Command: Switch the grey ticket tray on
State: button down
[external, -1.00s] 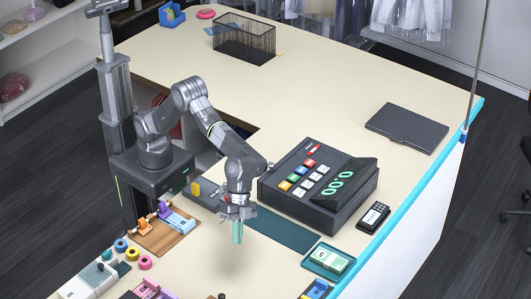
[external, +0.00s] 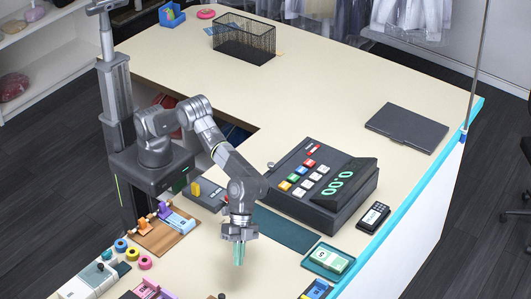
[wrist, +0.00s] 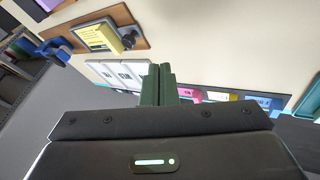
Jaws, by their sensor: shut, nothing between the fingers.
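My gripper (external: 238,262) points down above the front part of the cream counter. Its green fingers are shut together and empty; they also show in the wrist view (wrist: 158,85). I cannot tell for sure which thing is the grey ticket tray. A dark grey unit with a yellow block (external: 196,189) stands left of my forearm. A light grey box (external: 88,283) stands at the lower left edge. No switch can be made out clearly on either. In the wrist view, white labelled panels (wrist: 112,72) lie just left of the fingertips, and a brown board (wrist: 72,37) lies beyond.
A large dark cash register (external: 315,183) stands right of my gripper, with a green mat (external: 288,232) in front. A teal tray with notes (external: 327,259), a card reader (external: 373,217) and a wooden board (external: 160,241) stand nearby. Bare counter surrounds the space under my gripper.

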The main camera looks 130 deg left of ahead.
jog(key=p+x, duration=0.1)
jog(key=x, duration=0.5)
jog(key=shift+d, duration=0.15)
jog(key=shift+s+d+f+p, duration=0.1)
jog(key=shift+d+f+p, duration=0.15)
jog(key=shift+d, duration=0.4)
jog(key=shift+s+d+f+p, duration=0.1)
jog(key=shift+d+p, duration=0.3)
jog(key=shift+d, duration=0.3)
jog(key=shift+d+f+p, duration=0.2)
jog(key=shift+d+p, duration=0.1)
jog(key=shift+d, duration=0.35)
jog(key=d+p, duration=0.4)
jog(key=d, duration=0.1)
jog(key=shift+d+r, duration=0.15)
jog(key=shift+r, duration=0.05)
jog(key=shift+s+d+f+p, duration=0.1)
jog(key=shift+d+f+p, duration=0.05)
jog(key=shift+d+p, duration=0.95)
jog(key=shift+a, duration=0.1)
